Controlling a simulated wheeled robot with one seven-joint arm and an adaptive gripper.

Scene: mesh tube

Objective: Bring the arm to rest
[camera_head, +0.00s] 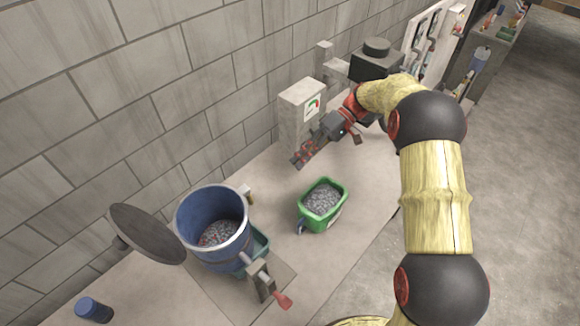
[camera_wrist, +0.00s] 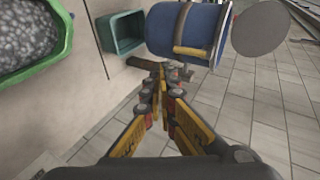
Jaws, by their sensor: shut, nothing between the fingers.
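My arm (camera_head: 436,195) is bamboo-coloured with black joints and reaches out over the counter in the head view. My gripper (camera_head: 299,161) is shut and empty, held above the counter in front of the grey box with a gauge (camera_head: 303,105). In the wrist view my gripper (camera_wrist: 160,80) shows its fingers together with nothing between them. It is apart from the green bin (camera_head: 339,188), which stands on the counter below it and holds grey granules. The green bin also shows in the wrist view (camera_wrist: 62,50).
A blue drum (camera_head: 192,238) with granules inside stands at the left, above a teal tray (camera_head: 262,240). A round dark disc (camera_head: 146,233) is beside it. A red-tipped handle (camera_head: 282,299) sticks out in front. A blue cylinder (camera_head: 94,310) is at lower left. The right-hand floor (camera_head: 525,180) is clear.

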